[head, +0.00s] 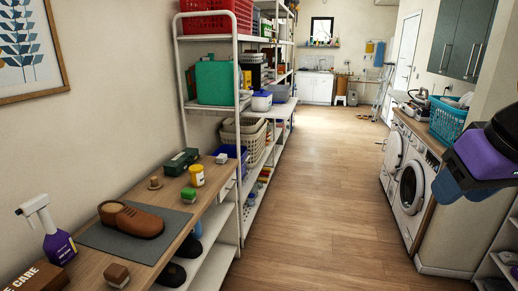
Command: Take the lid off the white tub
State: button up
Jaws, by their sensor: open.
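A small tub with pale sides and a blue top (261,101) stands on the middle level of the white shelving, and it looks like the white tub with its lid on. It is small in the head view, so the lid's edge and any catch cannot be made out. My gripper (455,182), dark with a purple part, is at the right edge in front of the washing machines. It is open, with nothing visible in it, and is far from the tub, across the aisle.
A wooden bench (95,262) with a brown shoe (131,219) stands at near left. A washing machine (411,187) lines the right. The wooden floor (310,200) between is clear.

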aim_at(260, 93)
jog(key=i+z, duration=0.1)
jog(key=i, duration=1.7)
jog(key=i+l+u, duration=0.15)
jog(key=i+u, duration=0.2)
jog(key=i, duration=0.2)
jog(key=i+l+u, duration=0.3)
jog(key=i, duration=0.25)
jog(key=i+l+u, duration=0.35)
jog(key=i+l, duration=0.1)
jog(key=i, duration=0.1)
